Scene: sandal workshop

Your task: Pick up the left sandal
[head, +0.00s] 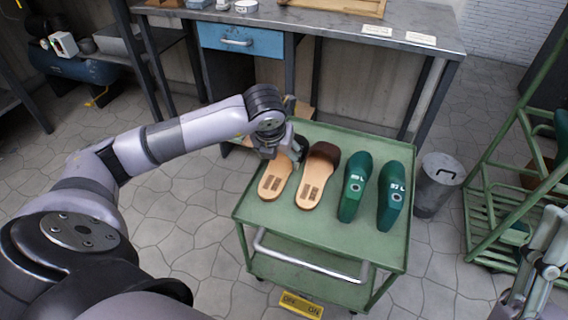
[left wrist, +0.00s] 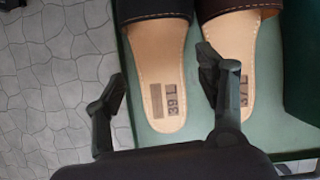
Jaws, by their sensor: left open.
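Two tan sandals lie side by side on the green cart (head: 300,225). The left one (head: 272,184) has a black strap; the wrist view shows it (left wrist: 160,70) marked "39 L". The right one (head: 310,190) has a brown strap; it also shows in the wrist view (left wrist: 235,50), with a partly covered mark. My left gripper (head: 284,148) is above the black-strapped sandal and hides part of its strap in the head view. In the wrist view its open fingers (left wrist: 162,75) straddle that sandal's sole, one reaching over the gap between the sandals. Nothing is held.
Two green shoe lasts (head: 355,188) (head: 391,195) stand right of the sandals. A workbench (head: 440,38) with a blue drawer (head: 240,40) is behind the cart. A metal bin (head: 437,183) and a green rack (head: 490,180) stand to the right. The cart's front is clear.

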